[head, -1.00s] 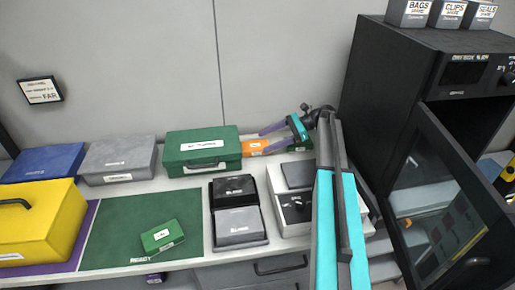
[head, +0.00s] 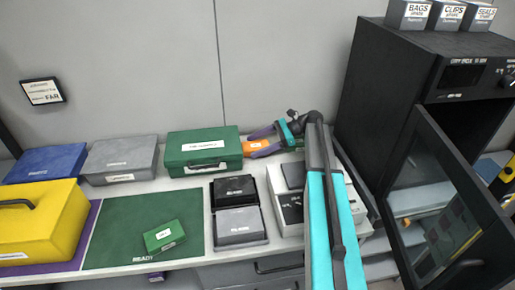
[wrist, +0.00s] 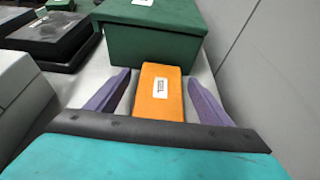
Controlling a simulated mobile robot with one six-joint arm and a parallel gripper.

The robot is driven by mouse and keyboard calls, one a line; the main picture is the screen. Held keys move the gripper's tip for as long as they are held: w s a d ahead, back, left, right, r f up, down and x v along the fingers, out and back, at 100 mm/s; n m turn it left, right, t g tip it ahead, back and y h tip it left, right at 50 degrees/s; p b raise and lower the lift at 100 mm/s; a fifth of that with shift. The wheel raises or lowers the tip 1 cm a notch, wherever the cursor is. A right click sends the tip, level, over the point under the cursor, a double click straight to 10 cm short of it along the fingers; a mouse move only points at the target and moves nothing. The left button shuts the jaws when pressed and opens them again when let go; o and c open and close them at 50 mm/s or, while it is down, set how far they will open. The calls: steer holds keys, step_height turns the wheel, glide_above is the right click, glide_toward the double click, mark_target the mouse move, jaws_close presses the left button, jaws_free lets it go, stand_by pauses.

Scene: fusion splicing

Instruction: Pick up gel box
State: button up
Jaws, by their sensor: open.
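An orange box (wrist: 159,92) with a small white label lies flat on the bench; its lettering is too small to read surely. In the head view the orange box (head: 255,147) shows partly, beside a larger green case. My gripper (wrist: 160,82) is open, with one purple finger on each side of the orange box and a visible gap on both sides. In the head view my gripper (head: 264,136) reaches over the bench from the right. A small green box (head: 164,236) with a white label lies on the green mat.
The large green case (wrist: 152,42) stands just beyond the orange box, and the wall is close on the right. A black case (head: 240,222) and a grey device (head: 290,208) are nearer the front. A dark cabinet (head: 425,100) with an open door stands right.

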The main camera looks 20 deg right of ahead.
mark_target(257, 145)
stand_by(0.4)
steer(key=c, duration=1.2)
steer(key=shift+c, duration=0.2)
steer(key=shift+r, duration=0.15)
step_height(257, 145, up, 18)
steer(key=b, duration=0.2)
steer(key=shift+b, duration=0.3)
